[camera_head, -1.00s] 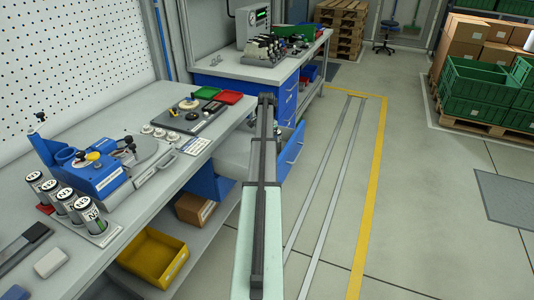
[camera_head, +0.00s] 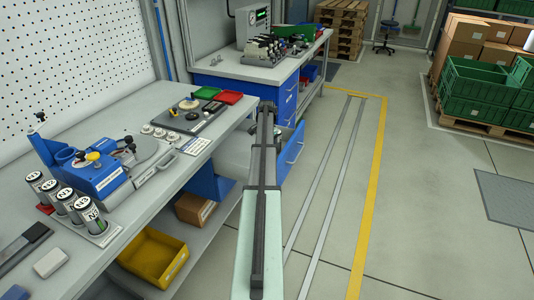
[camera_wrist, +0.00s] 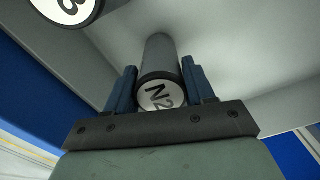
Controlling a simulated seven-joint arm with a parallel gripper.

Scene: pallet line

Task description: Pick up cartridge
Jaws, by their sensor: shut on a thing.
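In the wrist view my gripper (camera_wrist: 157,76) has its two blue fingers on either side of a grey cylindrical cartridge (camera_wrist: 158,50) with a white end face marked N2. It is shut on this cartridge. Part of another cartridge with a white marked face (camera_wrist: 66,8) shows at the top left. In the head view several cartridges with white, N-marked tops, one of them here (camera_head: 87,210), stand in a row on the left workbench. My gripper cannot be made out in the head view, where my arm runs up the middle.
The grey workbench (camera_head: 150,205) carries a blue fixture (camera_head: 95,178) behind the cartridges, and a dark tray (camera_head: 192,117) farther back. A yellow bin (camera_head: 152,257) is on the shelf below. Green crates (camera_head: 478,95) stand far right.

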